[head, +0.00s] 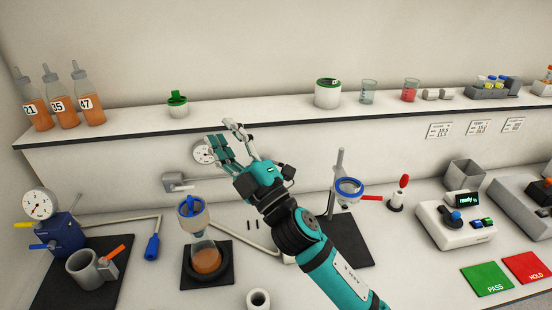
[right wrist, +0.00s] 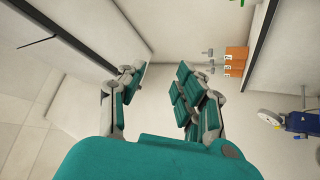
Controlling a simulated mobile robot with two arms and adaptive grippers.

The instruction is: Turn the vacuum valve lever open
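My right gripper (head: 228,142) is open and empty, raised in front of the back wall below the shelf. In the right wrist view, its spread fingers (right wrist: 162,80) have nothing between them. A grey wall fitting with a short lever (head: 178,184) is on the back wall, left of and below the gripper. A round gauge (head: 203,154) is on the wall just left of the fingers. The blue pump unit (head: 62,236) at far left has a yellow lever (head: 23,225) and a blue lever (head: 40,246). I cannot tell which lever is the vacuum valve's.
A flask with orange liquid (head: 206,262) and a blue-rimmed funnel (head: 193,206) stand below the gripper. A ring stand (head: 338,178) is to the right. Orange bottles (head: 62,107) stand on the shelf (head: 250,109); they also show in the right wrist view (right wrist: 236,61).

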